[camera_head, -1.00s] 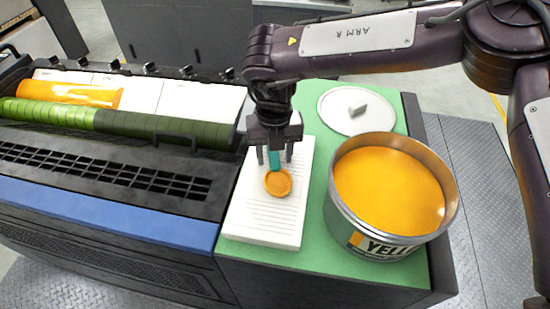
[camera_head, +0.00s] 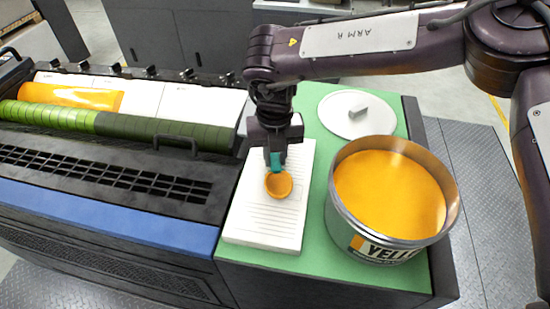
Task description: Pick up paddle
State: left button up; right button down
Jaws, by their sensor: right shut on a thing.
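The paddle (camera_head: 279,185) has a round orange-yellow head and a teal handle. My right gripper (camera_head: 275,160) reaches down from above and is shut on the teal handle. I cannot tell whether the paddle's head touches the tray. My left gripper is not in view.
A large open can of yellow ink (camera_head: 385,252) stands right of the tray. A round grey lid (camera_head: 357,113) lies behind it. The press with its green roller (camera_head: 120,126) is on the left. Green surface shows between tray and can.

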notch_tip(320, 180, up, 12)
jog(key=f+b, duration=0.1)
jog(key=b, duration=0.2)
notch_tip(320, 180, up, 9)
jog(key=p, duration=0.2)
send_over(274, 159)
jog(key=shift+d+f, duration=0.1)
jog(key=shift+f, duration=0.1)
jog(key=c, duration=1.9)
grip_release()
grip_shut()
